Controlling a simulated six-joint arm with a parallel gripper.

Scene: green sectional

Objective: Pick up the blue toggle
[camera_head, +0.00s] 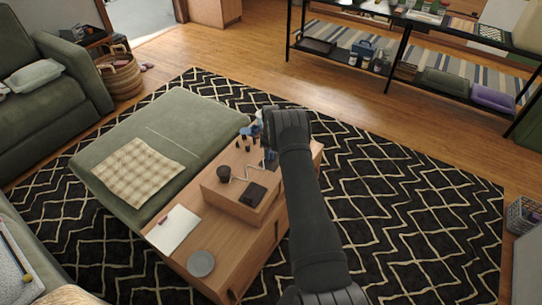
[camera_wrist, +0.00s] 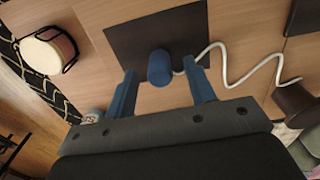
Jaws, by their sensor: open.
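The blue toggle (camera_wrist: 160,68) is a short rounded blue cylinder. In the wrist view it stands over a dark square plate (camera_wrist: 128,40) on a wooden surface. My gripper (camera_wrist: 161,72) is open, with one blue finger to the left of the toggle and one to the right. The toggle shows between the fingertips with gaps on both sides; how deep it sits between them I cannot tell. In the head view my dark arm and gripper hand reach over the far end of the wooden table (camera_head: 205,258) and I cannot make out the toggle clearly.
A white zigzag piece (camera_wrist: 222,62) runs right from near the toggle to a brown cup (camera_wrist: 297,103). A cream drum-like object (camera_wrist: 48,48) is at the left. In the head view, a dark square (camera_head: 252,194), a white sheet (camera_head: 173,231) and a grey disc (camera_head: 201,263) lie nearer.

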